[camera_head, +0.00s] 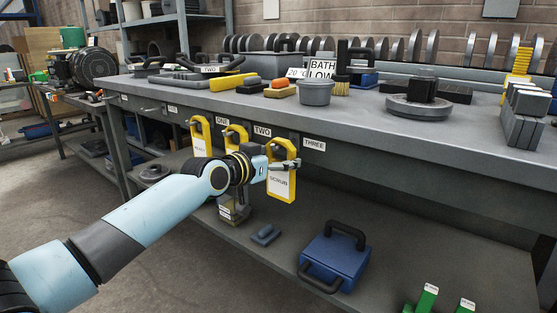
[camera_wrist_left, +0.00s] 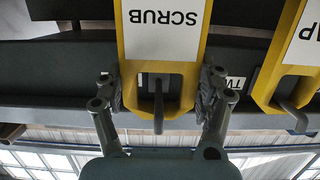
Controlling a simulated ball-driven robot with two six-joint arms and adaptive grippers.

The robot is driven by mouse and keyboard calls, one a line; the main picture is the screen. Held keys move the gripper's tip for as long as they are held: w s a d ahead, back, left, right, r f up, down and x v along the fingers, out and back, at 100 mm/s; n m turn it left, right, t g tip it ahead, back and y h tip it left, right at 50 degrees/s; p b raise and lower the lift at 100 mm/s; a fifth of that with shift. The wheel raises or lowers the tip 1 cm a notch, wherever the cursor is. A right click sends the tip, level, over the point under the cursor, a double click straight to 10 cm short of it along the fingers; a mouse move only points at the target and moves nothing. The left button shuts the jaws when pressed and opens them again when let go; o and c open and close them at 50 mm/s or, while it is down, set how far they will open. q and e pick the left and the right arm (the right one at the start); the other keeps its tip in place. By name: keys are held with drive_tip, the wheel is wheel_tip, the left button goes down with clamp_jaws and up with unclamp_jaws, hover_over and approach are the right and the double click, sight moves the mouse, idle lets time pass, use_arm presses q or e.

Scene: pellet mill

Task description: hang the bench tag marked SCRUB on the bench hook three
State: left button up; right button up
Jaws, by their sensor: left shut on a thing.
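The yellow SCRUB tag (camera_head: 281,186) with a white label is upright under the bench edge, between the TWO label (camera_head: 262,131) and the THREE label (camera_head: 314,144). My left gripper (camera_head: 283,165) is shut on its upper frame. In the left wrist view the SCRUB tag (camera_wrist_left: 162,30) is upside down between the fingers (camera_wrist_left: 160,88). A dark hook (camera_wrist_left: 158,112) shows at the tag's opening; I cannot tell whether the tag rests on it. My right gripper is out of view.
Two more yellow tags hang to the left, one beside the ONE label (camera_head: 222,123). One neighbouring tag (camera_wrist_left: 299,48) is close by in the wrist view. A blue case (camera_head: 335,262) stands on the lower shelf. The bench top (camera_head: 400,130) carries weights and pots.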

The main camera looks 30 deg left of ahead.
use_arm(q)
drive_tip(key=o, duration=1.5)
drive_tip(key=shift+s, duration=0.1)
drive_tip(key=d+v, duration=0.1)
drive_tip(key=v, duration=1)
drive_tip(key=shift+s+a, duration=0.4)
drive_tip(key=shift+a, duration=0.15)
drive_tip(key=shift+r, duration=0.1)
